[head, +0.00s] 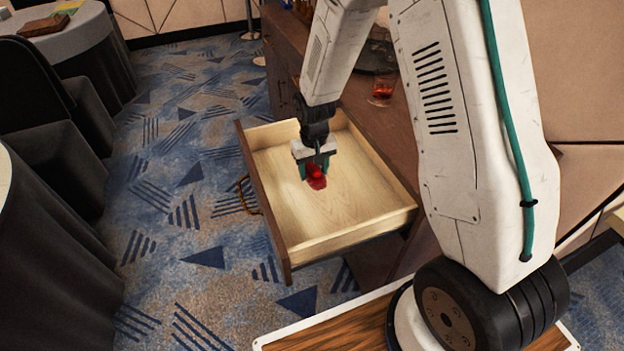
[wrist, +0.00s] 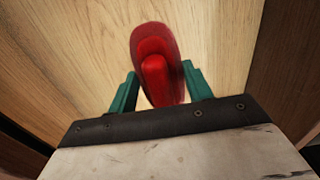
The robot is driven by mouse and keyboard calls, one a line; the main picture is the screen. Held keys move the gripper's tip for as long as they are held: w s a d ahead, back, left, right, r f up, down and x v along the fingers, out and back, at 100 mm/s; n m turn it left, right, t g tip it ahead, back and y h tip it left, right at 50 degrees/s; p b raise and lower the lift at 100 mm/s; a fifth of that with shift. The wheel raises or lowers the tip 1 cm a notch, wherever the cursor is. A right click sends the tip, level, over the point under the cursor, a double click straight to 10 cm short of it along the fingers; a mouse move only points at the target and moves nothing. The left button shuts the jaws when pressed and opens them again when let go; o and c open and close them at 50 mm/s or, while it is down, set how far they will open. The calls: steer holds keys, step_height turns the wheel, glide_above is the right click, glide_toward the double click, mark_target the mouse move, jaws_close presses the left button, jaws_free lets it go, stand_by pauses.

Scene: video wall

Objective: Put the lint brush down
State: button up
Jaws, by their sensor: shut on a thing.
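The red lint brush (head: 316,174) is held between the green fingers of my gripper (head: 315,167), over the open drawer (head: 340,213). In the wrist view, the lint brush (wrist: 156,62) sits between the two fingers of my gripper (wrist: 156,88), with its rounded red end pointing away from the wrist. Pale wood of the drawer (wrist: 225,35) fills the view behind it. The drawer looks otherwise empty. I cannot tell whether the brush touches the drawer floor. The fingers hide part of the brush in the head view.
The drawer is pulled out of a brown wooden cabinet (head: 375,125). A glass with a red drink (head: 381,88) stands on top, near my arm. A grey-clothed table (head: 75,42) and dark chairs (head: 50,110) stand at left. Patterned carpet (head: 195,225) lies clear left of the drawer.

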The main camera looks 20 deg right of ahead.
mark_target(313, 180)
step_height(313, 180, down, 5)
steer(key=shift+r, duration=0.2)
steer(key=o, duration=1)
steer(key=shift+f, duration=0.1)
